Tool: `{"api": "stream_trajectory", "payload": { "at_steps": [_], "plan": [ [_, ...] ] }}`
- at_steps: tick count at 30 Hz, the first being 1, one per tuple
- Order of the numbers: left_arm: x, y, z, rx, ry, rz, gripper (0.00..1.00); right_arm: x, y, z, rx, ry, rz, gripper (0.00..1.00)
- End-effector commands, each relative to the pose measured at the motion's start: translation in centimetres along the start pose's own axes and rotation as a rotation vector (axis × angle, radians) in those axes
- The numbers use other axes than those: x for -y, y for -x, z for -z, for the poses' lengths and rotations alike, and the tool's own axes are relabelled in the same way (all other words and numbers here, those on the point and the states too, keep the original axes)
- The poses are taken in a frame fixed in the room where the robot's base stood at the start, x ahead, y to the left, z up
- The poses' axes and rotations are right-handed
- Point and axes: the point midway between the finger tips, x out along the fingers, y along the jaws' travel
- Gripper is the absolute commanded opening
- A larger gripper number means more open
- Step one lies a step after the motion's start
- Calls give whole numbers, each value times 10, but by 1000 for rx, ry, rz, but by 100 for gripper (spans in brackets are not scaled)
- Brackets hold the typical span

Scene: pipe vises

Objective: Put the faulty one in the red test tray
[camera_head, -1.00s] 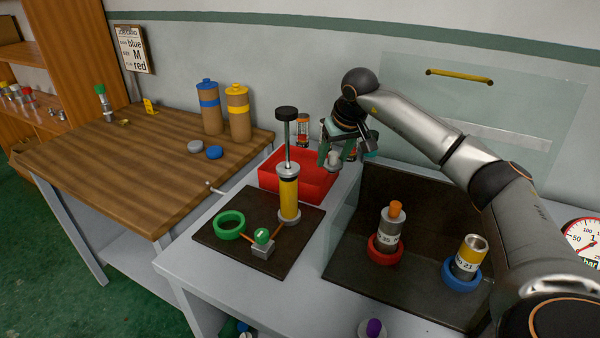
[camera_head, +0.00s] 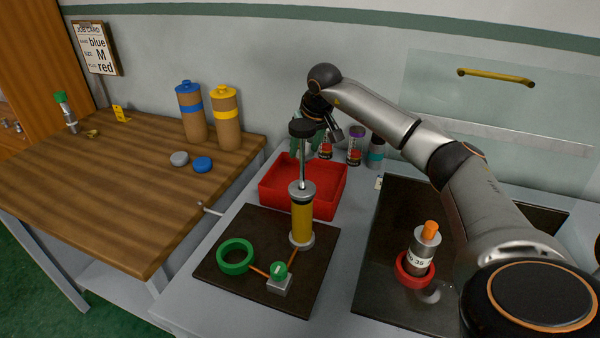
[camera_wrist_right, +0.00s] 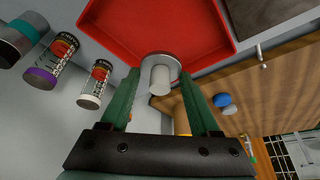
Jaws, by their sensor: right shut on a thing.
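The red test tray (camera_head: 275,195) stands at the back of the grey bench, behind the pump. My right gripper (camera_head: 308,147) is over the tray's rear part in the head view, partly hidden by the pump's black handle. In the right wrist view the gripper (camera_wrist_right: 158,95) is shut on a pale grey cylinder (camera_wrist_right: 160,78) with a round flange. The red tray (camera_wrist_right: 205,30) lies below and beyond it. The held piece is hidden in the head view, and no label on it is readable. My left gripper is not in view.
The pump (camera_head: 302,222) with its raised handle stands close in front of the tray. Several small canisters (camera_head: 376,152) stand to the tray's right. An orange-topped cylinder (camera_head: 424,248) sits in a red ring (camera_head: 402,272). A green ring (camera_head: 235,270) lies on the front mat.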

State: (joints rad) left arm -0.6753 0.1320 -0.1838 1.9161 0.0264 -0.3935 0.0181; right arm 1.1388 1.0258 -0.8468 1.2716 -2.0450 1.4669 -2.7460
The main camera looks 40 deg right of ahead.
Motion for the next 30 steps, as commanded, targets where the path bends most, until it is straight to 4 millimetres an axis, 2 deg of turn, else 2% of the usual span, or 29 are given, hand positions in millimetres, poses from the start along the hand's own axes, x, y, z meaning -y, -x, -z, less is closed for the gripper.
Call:
{"api": "stream_trajectory", "payload": {
  "at_steps": [3, 11, 16, 27, 28, 30],
  "plan": [
    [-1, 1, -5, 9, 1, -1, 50, 0, -20, -9, 3, 0, 0, 0],
    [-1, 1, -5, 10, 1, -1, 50, 0, -41, -17, 0, -1, 0, 0],
    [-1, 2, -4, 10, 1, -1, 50, 0, -63, -26, 1, -1, 0, 0],
    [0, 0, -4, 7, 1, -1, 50, 0, -68, -28, -2, -1, 0, 0],
    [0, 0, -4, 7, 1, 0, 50, 0, -68, -28, -1, -1, 0, 64],
    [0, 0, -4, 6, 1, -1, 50, 0, -68, -28, -1, -1, 0, 72]
  ]
}}
